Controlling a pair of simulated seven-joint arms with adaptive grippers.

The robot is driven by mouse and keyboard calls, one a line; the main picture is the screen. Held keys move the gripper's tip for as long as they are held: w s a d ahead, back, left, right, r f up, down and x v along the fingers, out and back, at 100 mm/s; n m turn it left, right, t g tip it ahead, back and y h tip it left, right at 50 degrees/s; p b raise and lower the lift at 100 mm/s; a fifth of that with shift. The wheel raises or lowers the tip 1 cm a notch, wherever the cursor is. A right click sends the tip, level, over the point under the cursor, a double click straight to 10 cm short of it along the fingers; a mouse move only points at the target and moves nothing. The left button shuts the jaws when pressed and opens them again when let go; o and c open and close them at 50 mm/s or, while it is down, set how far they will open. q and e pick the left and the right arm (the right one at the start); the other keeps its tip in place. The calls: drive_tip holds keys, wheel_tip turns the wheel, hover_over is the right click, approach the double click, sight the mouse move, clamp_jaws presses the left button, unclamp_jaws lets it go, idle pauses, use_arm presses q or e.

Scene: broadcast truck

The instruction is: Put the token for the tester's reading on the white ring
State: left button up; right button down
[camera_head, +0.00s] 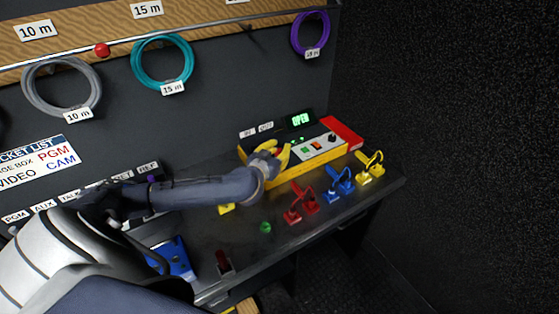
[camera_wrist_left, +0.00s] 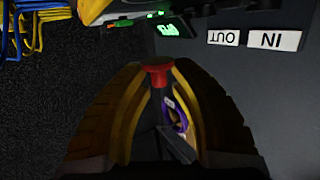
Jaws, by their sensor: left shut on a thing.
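My left gripper (camera_head: 281,154) is over the left part of the tester (camera_head: 320,147), a yellow-edged box with a pale panel. In the left wrist view its yellow fingers (camera_wrist_left: 158,80) are shut on a small red-topped piece (camera_wrist_left: 158,68), which looks like a red token. A green token (camera_head: 265,227) lies on the bench, and a yellow piece (camera_head: 226,208) is partly behind my arm. I cannot make out the white ring. My right gripper is not in view.
Red (camera_head: 302,204), blue (camera_head: 340,183) and yellow (camera_head: 370,166) cable plugs stand along the bench's right side. A blue box (camera_head: 173,259) and a red switch-like piece (camera_head: 223,263) are near the front left. Coiled cables hang on the wall.

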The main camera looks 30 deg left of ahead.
use_arm(q)
drive_tip(key=shift+f, duration=2.55)
drive_tip(key=shift+f, duration=0.2)
drive_tip(key=o, duration=0.8)
drive_tip(key=shift+r, duration=0.15)
drive_tip(key=v, duration=1.2)
